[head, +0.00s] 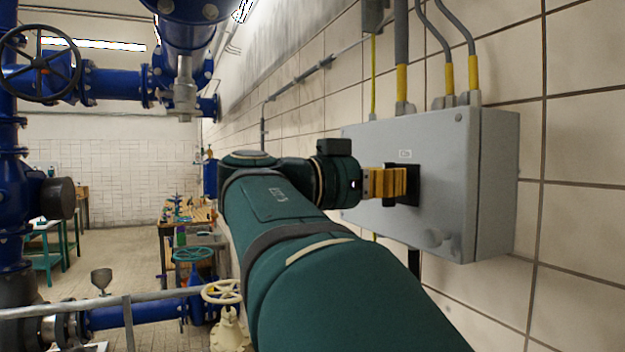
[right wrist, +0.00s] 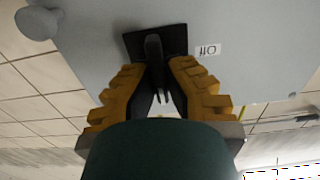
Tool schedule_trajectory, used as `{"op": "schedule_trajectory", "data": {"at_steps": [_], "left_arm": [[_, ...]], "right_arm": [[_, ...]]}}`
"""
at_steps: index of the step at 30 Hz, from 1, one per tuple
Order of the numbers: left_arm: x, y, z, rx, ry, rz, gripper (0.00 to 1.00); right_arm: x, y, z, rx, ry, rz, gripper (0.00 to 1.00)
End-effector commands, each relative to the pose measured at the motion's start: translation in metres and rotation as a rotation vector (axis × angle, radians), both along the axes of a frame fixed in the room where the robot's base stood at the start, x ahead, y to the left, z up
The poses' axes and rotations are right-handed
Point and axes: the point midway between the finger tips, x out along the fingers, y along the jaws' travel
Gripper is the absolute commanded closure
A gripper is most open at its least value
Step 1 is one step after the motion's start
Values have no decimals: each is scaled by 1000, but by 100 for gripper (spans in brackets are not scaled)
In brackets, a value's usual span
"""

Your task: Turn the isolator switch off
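The isolator switch (head: 414,185) is a black plate with a black handle on the front of a grey wall box. In the right wrist view the switch handle (right wrist: 154,58) stands out from its square plate. My right gripper (head: 404,187) is at the switch. In the right wrist view its yellow fingers (right wrist: 160,68) stand on either side of the handle, with narrow gaps visible, so it looks open around the handle. A small white label (right wrist: 208,50) sits beside the plate; its lettering is upside down there. My left gripper is not in view.
The grey box (head: 497,190) is fixed to a tiled wall, with conduits (head: 402,60) entering from above. Blue pipes (head: 110,82) and a handwheel (head: 40,62) stand at left. A cluttered workbench (head: 190,222) is further back.

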Motion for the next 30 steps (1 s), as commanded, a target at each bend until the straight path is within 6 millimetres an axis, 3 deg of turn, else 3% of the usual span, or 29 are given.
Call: {"op": "schedule_trajectory", "data": {"at_steps": [14,30], "left_arm": [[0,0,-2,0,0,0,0],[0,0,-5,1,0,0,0]], "right_arm": [[1,-2,1,-31,81,-3,100],[3,-2,1,-190,520,-4,100]]}}
